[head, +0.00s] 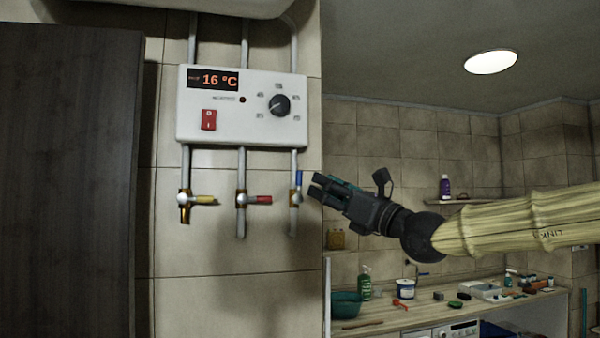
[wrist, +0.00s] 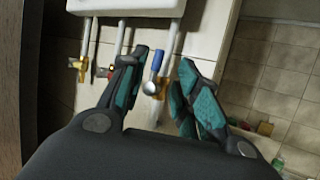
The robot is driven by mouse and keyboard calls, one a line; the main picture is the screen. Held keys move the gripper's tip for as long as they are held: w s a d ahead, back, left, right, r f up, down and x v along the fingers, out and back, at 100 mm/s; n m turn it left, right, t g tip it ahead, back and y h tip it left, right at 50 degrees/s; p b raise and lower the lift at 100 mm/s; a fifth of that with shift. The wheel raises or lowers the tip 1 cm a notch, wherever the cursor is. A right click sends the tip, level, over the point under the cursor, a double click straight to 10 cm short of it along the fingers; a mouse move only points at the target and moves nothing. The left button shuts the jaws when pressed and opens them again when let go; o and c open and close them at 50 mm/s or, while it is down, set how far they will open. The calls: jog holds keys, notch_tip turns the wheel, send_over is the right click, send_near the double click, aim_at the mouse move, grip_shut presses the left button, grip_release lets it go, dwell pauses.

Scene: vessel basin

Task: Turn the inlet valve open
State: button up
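Three valves hang on pipes below a white heater box (head: 242,108). The blue-handled valve (head: 298,180) is on the right pipe, its handle pointing up along the pipe. The red-handled valve (head: 260,199) and yellow-handled valve (head: 202,199) have handles lying sideways. No label shows which is the inlet. My gripper (head: 316,187) is just right of the blue handle in the head view. In the wrist view its fingers are apart, with the blue handle (wrist: 157,61) and its metal knob seen between them. The gap in depth, or any contact, I cannot tell.
The heater display reads 16 °C, with a red switch (head: 209,120) and a dial (head: 279,105). A dark cabinet (head: 70,180) stands at the left. A cluttered counter (head: 430,315) lies at the lower right. The tiled wall below the valves is clear.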

aim_at(300, 194)
jog(key=shift+p+x, duration=2.1)
jog(key=shift+x, duration=2.15)
grip_shut()
